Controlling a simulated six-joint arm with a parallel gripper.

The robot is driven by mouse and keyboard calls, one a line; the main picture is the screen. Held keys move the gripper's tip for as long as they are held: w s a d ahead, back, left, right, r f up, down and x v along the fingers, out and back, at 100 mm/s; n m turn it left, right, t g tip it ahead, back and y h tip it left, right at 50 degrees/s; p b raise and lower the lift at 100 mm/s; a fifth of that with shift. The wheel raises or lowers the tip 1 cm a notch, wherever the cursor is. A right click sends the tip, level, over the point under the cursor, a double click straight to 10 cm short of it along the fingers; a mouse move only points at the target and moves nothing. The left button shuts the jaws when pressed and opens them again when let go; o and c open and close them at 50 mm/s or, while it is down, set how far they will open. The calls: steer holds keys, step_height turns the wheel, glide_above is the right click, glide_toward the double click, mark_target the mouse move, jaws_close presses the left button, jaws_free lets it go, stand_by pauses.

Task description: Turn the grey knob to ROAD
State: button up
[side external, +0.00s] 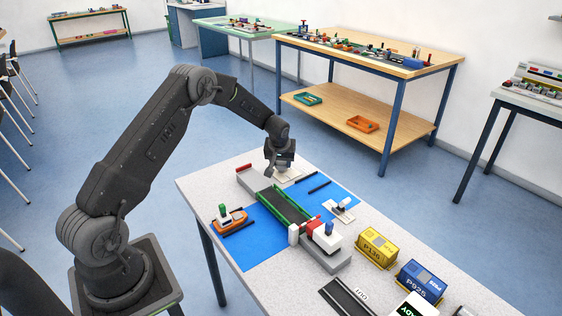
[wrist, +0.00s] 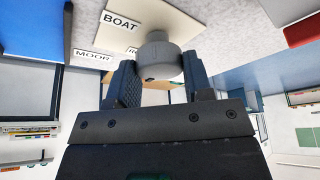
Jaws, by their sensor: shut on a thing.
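The grey knob (wrist: 156,57) stands on a cream plate (wrist: 130,28) in the wrist view. A label reading BOAT shows on the plate, and part of another label is hidden behind the knob. I cannot read a ROAD label or tell which way the knob points. My gripper (wrist: 158,82) is shut on the knob, one finger on each side. In the side external view my gripper (side external: 279,166) is over the cream plate (side external: 290,174) at the table's far side and hides the knob.
A green-edged channel (side external: 284,207) runs between blue mats (side external: 250,237), near my gripper. An orange boat (side external: 230,220) lies left of it. Yellow (side external: 377,247) and blue (side external: 419,281) containers stand to the right.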

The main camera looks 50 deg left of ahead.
stand_by(0.4)
steer(key=o, duration=0.9)
steer(key=shift+r, duration=0.1)
steer(key=v, duration=1.3)
steer(key=shift+s+d+r, duration=0.1)
steer(key=shift+d+r, duration=0.1)
steer(key=shift+r, duration=0.1)
